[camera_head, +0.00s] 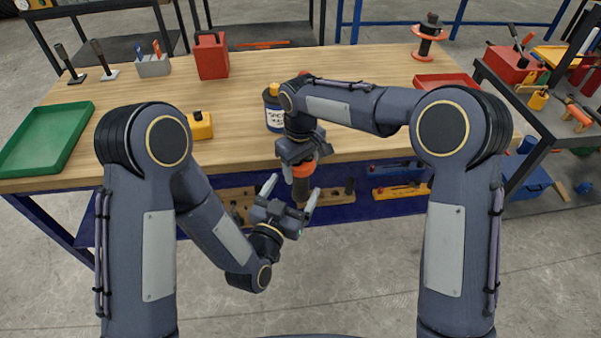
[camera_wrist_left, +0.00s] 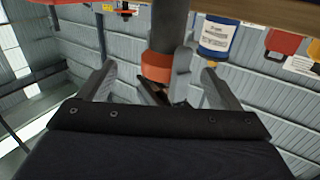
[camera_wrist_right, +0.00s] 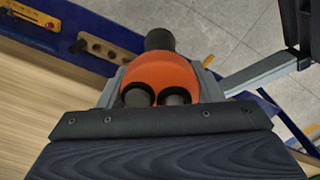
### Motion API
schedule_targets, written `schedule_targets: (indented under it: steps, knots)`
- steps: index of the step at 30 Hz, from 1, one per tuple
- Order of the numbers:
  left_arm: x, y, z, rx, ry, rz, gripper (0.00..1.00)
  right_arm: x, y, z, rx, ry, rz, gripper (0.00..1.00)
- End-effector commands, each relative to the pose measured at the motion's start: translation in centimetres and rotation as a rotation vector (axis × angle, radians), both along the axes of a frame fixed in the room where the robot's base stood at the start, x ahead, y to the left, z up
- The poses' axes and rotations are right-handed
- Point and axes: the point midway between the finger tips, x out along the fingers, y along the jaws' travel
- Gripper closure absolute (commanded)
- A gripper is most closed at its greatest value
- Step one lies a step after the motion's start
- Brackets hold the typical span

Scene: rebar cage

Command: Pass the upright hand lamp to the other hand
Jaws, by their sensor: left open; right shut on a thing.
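The hand lamp (camera_head: 302,187) has an orange collar and a dark cylindrical body, and hangs upright in front of the workbench edge. My right gripper (camera_head: 301,163) is shut on its orange part from above. In the right wrist view the orange part (camera_wrist_right: 158,72) sits between the fingers, with the dark body beyond. My left gripper (camera_head: 291,190) is open just below, its fingers on either side of the dark body. In the left wrist view the dark body and orange collar (camera_wrist_left: 156,67) stand between the spread fingers, with gaps on both sides.
The wooden workbench (camera_head: 350,80) lies behind the grippers. On it are a blue can (camera_head: 273,112), a yellow box (camera_head: 199,126), a red can (camera_head: 211,56) and a green tray (camera_head: 40,140). A side cart (camera_head: 545,115) with tools stands right. The floor in front is clear.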

Motion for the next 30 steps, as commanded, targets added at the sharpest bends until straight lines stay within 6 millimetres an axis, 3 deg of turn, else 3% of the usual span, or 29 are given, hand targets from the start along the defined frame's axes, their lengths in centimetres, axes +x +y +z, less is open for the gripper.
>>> schedule_targets:
  steps: [6, 12, 24, 30]
  knots:
    - [3.9, -1.8, 0.1, -0.001, -0.003, 0.001, 0.15, 0.0, 0.0, 0.1, 0.001, -0.001, 0.000, 0.72]
    - [6.0, -2.8, 0.0, 0.000, -0.001, 0.001, 0.15, 0.0, 0.0, 0.1, 0.001, -0.001, 0.000, 0.72]
    - [6.8, -3.1, 0.0, 0.000, 0.001, 0.000, 0.15, 0.0, 0.0, 0.1, 0.001, -0.001, 0.000, 0.72]
    - [6.8, -3.1, 0.0, 0.000, 0.001, 0.000, 0.38, 0.0, 0.0, 0.1, 0.001, -0.002, 0.000, 0.72]
